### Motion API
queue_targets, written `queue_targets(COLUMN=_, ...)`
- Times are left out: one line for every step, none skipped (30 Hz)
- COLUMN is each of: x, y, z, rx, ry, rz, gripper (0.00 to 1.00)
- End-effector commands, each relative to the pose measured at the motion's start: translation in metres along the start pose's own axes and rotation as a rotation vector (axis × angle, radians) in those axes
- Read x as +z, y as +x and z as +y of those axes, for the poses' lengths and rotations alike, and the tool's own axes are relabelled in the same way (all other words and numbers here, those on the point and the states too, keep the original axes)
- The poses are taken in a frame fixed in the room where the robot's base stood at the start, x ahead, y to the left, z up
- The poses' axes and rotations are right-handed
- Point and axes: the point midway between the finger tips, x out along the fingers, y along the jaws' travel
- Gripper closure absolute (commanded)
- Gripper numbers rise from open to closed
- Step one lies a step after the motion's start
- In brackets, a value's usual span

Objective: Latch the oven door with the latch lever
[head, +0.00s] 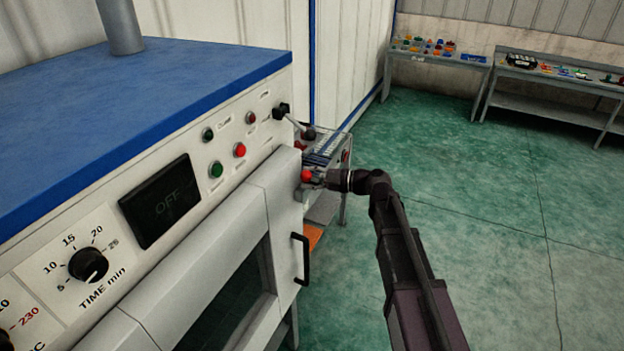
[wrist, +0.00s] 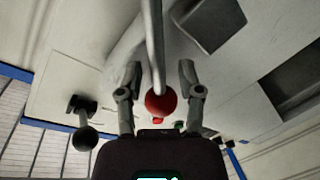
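The white oven with a blue top (head: 110,110) fills the left of the head view. Its door (head: 240,270) looks closed and has a black handle (head: 303,258). A red ball knob (head: 306,175) is by the door's upper right corner; in the wrist view the red knob (wrist: 160,101) sits at the end of a grey rod (wrist: 154,40), which looks like the latch lever. My gripper (head: 318,177) is at this knob. In the wrist view my gripper (wrist: 160,80) is open, with one finger on each side of the rod and knob and gaps visible between.
A second lever with a black knob (head: 308,134) sticks out from the oven's panel above; it also shows in the wrist view (wrist: 85,138), left of my fingers. A small bench stands behind my gripper. Green floor (head: 490,220) is clear to the right.

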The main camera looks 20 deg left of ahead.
Motion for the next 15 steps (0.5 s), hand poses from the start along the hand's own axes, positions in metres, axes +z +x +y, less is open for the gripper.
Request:
queue_targets(x=0.0000, y=0.0001, z=0.0001, rx=0.000, ry=0.000, rz=0.000, gripper=0.49)
queue_targets(x=0.0000, y=0.0002, z=0.0002, rx=0.000, ry=0.000, rz=0.000, gripper=0.49)
queue_targets(x=0.0000, y=0.0003, z=0.0002, rx=0.000, ry=0.000, rz=0.000, gripper=0.49)
queue_targets(x=0.0000, y=0.0003, z=0.0002, rx=0.000, ry=0.000, rz=0.000, gripper=0.49)
queue_targets(x=-0.0001, y=0.0003, z=0.0003, rx=0.001, ry=0.000, rz=0.000, gripper=0.49)
queue_targets(x=-0.0001, y=0.0004, z=0.0003, rx=0.001, ry=0.000, rz=0.001, gripper=0.49)
queue_targets(x=-0.0001, y=0.0004, z=0.0003, rx=0.001, ry=0.000, rz=0.001, gripper=0.58)
queue_targets(x=-0.0001, y=0.0004, z=0.0003, rx=0.001, ry=0.000, rz=0.001, gripper=0.67)
queue_targets(x=0.0000, y=0.0004, z=0.0004, rx=0.001, ry=0.000, rz=0.001, gripper=0.79)
queue_targets(x=0.0001, y=0.0000, z=0.0004, rx=0.001, ry=0.001, rz=-0.001, gripper=0.88)
queue_targets(x=0.0004, y=-0.0009, z=0.0004, rx=0.001, ry=0.004, rz=-0.004, gripper=0.96)
queue_targets(x=0.0012, y=-0.0023, z=0.0003, rx=0.000, ry=0.010, rz=-0.011, gripper=1.00)
queue_targets(x=0.0020, y=-0.0038, z=0.0002, rx=0.000, ry=0.017, rz=-0.017, gripper=1.00)
queue_targets(x=0.0030, y=-0.0056, z=0.0002, rx=0.000, ry=0.024, rz=-0.026, gripper=1.00)
queue_targets(x=0.0048, y=-0.0087, z=0.0002, rx=0.001, ry=0.037, rz=-0.039, gripper=1.00)
